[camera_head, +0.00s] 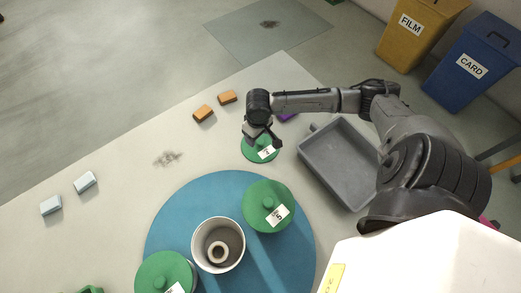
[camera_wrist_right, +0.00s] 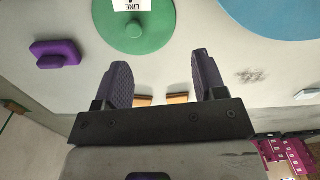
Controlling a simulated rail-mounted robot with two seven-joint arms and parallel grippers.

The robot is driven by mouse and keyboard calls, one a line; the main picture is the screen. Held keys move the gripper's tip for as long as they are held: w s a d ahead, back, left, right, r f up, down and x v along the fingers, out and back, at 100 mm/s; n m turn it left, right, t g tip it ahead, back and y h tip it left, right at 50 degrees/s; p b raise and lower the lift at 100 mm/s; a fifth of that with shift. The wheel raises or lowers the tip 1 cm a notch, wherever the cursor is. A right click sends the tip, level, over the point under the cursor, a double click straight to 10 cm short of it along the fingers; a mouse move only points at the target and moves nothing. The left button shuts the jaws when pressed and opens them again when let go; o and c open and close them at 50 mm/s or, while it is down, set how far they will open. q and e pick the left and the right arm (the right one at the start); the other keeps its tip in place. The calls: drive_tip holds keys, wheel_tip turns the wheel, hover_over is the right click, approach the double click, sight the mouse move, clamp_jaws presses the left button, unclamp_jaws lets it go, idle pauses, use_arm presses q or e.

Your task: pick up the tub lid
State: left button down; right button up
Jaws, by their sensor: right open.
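A round green lid (camera_head: 250,157) with a knob and a white label lies on the pale table, partly covered by my right gripper (camera_head: 262,138) in the head view. In the right wrist view the green lid (camera_wrist_right: 155,38) shows at the top, ahead of the fingers. My right gripper (camera_wrist_right: 160,60) is open, with nothing between its fingers, and appears above and beside the lid. An open white tub (camera_head: 218,245) with a ring-shaped thing inside stands on a blue round mat (camera_head: 185,205). Two green-lidded tubs (camera_head: 262,193) (camera_head: 155,270) flank it. My left gripper is out of view.
A grey tray (camera_head: 340,163) lies right of the lid. A purple piece (camera_wrist_right: 55,53) lies near the lid. Two orange blocks (camera_head: 203,114) and two pale blue blocks (camera_head: 51,205) lie left. FILM (camera_head: 410,30) and CARD (camera_head: 470,65) bins stand at the back right.

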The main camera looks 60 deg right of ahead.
drive_tip(key=w+d+f+m+b, duration=0.2)
drive_tip(key=d+f+b, duration=0.1)
drive_tip(key=d+b, duration=0.15)
use_arm(q)
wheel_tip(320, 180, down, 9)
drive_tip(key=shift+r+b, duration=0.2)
drive_tip(key=shift+b, duration=1.05)
use_arm(e)
hover_over(261, 141)
drive_tip(key=f, duration=0.8)
drive_tip(key=shift+a, duration=0.3)
use_arm(q)
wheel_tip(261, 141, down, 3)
drive_tip(key=b, duration=0.3)
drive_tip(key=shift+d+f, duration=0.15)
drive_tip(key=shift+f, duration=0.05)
use_arm(e)
wheel_tip(261, 141, down, 5)
drive_tip(key=shift+d+f, duration=0.1)
drive_tip(key=shift+d, duration=0.05)
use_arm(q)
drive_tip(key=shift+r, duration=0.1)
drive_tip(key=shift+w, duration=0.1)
use_arm(e)
drive_tip(key=shift+c, duration=0.3)
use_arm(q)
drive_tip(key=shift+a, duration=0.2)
use_arm(e)
drive_tip(key=c, duration=0.9)
